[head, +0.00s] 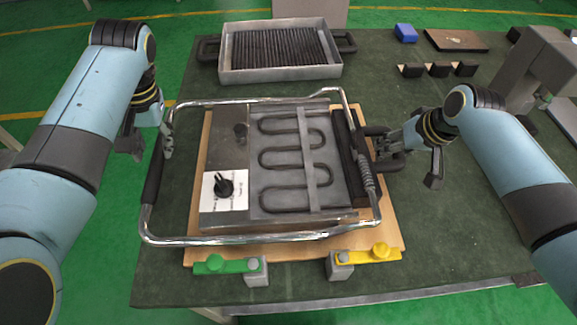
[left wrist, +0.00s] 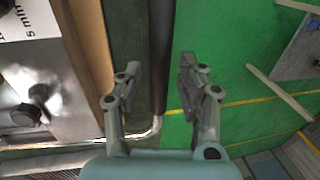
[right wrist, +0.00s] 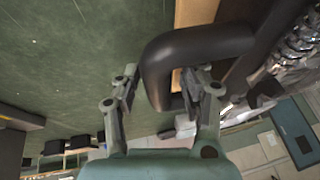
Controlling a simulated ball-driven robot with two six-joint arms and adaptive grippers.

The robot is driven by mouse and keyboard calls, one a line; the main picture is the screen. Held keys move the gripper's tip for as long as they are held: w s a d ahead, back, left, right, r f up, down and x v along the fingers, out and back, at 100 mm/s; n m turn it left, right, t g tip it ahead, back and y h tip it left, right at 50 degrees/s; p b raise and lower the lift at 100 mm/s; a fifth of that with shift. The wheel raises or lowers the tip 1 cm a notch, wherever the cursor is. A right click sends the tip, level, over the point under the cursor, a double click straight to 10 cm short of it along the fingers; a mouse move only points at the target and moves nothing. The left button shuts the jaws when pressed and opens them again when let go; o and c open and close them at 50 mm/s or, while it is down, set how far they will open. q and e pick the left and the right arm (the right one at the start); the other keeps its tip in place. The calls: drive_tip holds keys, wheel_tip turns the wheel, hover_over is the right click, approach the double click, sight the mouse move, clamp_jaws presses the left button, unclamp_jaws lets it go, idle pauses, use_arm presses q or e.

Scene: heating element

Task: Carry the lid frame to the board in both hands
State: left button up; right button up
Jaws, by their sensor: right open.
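The lid frame (head: 240,240) is a bent chrome tube with a black grip on its left side and a coil on its right. In the head view it surrounds the heating unit (head: 225,150) over the wooden board (head: 395,225); I cannot tell whether it touches the board. My left gripper (head: 150,145) is at the frame's left side. In the left wrist view this gripper (left wrist: 160,66) is open, with the black grip (left wrist: 161,40) between its fingers. My right gripper (head: 412,165) is open by a black loop handle (head: 385,155), which also lies between its fingers in the right wrist view (right wrist: 205,42).
A green clamp (head: 228,265) and a yellow clamp (head: 370,256) sit at the board's front edge. A grey tray (head: 280,73) with dark ribs stands behind. Black blocks (head: 438,70), a blue block (head: 405,33) and a dark plate (head: 456,40) lie at the back right. The table's front right is clear.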

drive_tip(key=shift+r, duration=0.1)
use_arm(q)
wheel_tip(320, 180, up, 6)
drive_tip(key=d, duration=0.1)
use_arm(e)
drive_tip(key=v, duration=1.1)
drive_tip(key=shift+s+r, duration=0.2)
drive_tip(key=shift+r, duration=0.15)
use_arm(q)
drive_tip(key=shift+d, duration=0.15)
use_arm(e)
drive_tip(key=shift+d, duration=0.15)
